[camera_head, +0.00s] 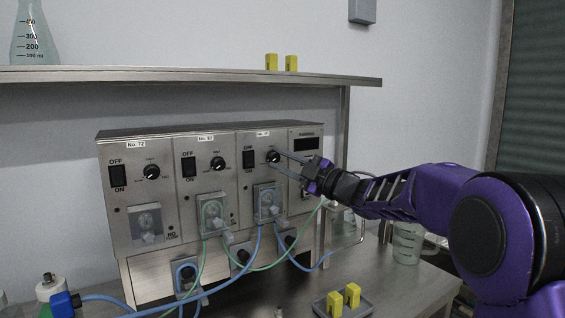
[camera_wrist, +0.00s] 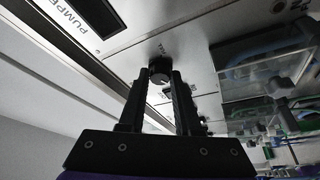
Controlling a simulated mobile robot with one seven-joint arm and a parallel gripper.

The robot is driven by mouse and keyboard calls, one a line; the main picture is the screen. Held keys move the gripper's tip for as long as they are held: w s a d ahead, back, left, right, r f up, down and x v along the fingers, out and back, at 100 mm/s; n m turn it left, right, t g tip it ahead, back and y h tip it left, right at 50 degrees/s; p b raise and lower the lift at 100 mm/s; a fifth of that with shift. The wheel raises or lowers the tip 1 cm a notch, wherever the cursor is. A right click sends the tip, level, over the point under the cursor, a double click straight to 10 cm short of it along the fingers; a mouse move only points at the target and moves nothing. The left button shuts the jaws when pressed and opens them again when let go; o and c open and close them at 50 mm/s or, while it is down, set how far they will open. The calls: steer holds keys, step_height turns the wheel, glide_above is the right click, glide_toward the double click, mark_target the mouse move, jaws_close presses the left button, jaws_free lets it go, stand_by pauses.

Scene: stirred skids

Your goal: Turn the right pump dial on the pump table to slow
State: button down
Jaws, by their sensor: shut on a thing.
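The pump unit (camera_head: 220,143) is a steel box on the table with three pump panels side by side. The right pump dial (camera_head: 273,157) is a small black knob beside an OFF/ON switch (camera_head: 249,159). It also shows in the wrist view (camera_wrist: 160,68). My gripper (camera_head: 279,160) reaches in from the right, its fingertips at this dial. In the wrist view my gripper (camera_wrist: 162,80) has its two fingers on either side of the knob, shut on it. The dial's marks are too small to read, so its setting cannot be told.
The left dial (camera_head: 151,172) and middle dial (camera_head: 217,163) sit on the other panels. Blue and green tubes (camera_head: 207,289) loop in front. A beaker (camera_head: 408,243) and a tray with yellow blocks (camera_head: 343,302) stand at right. A shelf (camera_head: 200,75) overhangs the unit.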

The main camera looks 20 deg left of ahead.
steer(key=shift+r+n, duration=0.1)
steer(key=shift+n, duration=0.2)
steer(key=c, duration=0.6)
jaws_free()
steer(key=v, duration=1.7)
steer(key=shift+d, duration=0.2)
